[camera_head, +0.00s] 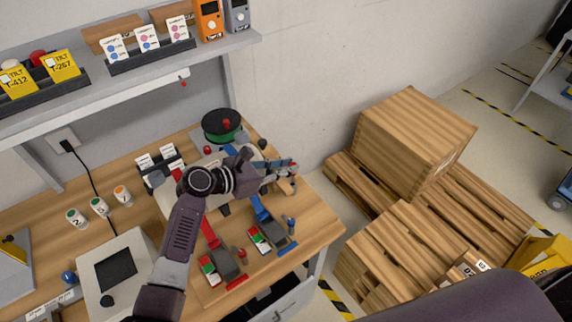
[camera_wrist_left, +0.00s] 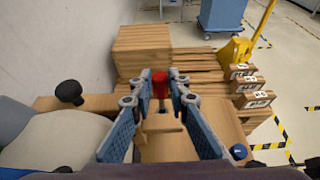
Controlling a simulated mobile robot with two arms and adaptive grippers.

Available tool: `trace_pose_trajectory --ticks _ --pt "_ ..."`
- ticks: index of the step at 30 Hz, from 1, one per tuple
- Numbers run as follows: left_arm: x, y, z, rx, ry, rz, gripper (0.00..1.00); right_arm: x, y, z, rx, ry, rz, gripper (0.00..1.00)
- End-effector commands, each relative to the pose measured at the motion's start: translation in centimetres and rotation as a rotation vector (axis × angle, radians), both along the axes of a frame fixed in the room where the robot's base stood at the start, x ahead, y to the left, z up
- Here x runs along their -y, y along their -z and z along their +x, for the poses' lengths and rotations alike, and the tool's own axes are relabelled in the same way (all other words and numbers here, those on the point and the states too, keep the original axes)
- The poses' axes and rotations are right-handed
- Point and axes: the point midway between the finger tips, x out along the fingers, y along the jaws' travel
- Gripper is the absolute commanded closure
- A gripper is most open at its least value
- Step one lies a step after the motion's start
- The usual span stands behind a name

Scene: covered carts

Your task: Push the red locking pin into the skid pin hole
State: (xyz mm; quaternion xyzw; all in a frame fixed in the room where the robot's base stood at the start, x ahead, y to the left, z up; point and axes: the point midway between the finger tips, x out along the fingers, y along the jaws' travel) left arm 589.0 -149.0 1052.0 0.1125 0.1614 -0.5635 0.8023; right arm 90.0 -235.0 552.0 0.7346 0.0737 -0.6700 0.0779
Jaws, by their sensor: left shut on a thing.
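My left gripper (camera_head: 284,171) reaches over the far right part of the wooden workbench (camera_head: 318,213). In the left wrist view its blue-padded fingers (camera_wrist_left: 160,98) close in toward a red pin head (camera_wrist_left: 160,84) at their tips; it is shut on the red locking pin. The pin's shaft is not clear. A light-brown wooden piece (camera_wrist_left: 160,124) shows between and below the fingers; I cannot tell whether it is the skid, and no pin hole can be made out. My right gripper is not in view.
Red-handled (camera_head: 216,262) and blue-handled (camera_head: 268,235) devices lie in front of my left gripper. A green spool (camera_head: 222,126) stands behind. A crate (camera_head: 414,138) and pallets (camera_head: 425,240) stand right of the bench.

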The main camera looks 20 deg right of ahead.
Motion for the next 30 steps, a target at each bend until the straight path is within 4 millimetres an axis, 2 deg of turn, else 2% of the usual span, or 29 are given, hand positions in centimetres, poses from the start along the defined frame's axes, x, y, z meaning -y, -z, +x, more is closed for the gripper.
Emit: trace_pose_trajectory --ticks 14,30 --pt "0.0 0.0 0.0 0.0 0.0 -0.001 1.0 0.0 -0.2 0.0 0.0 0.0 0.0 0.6" --pt "0.0 1.4 0.0 -0.001 0.0 0.0 1.0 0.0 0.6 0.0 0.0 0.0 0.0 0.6"
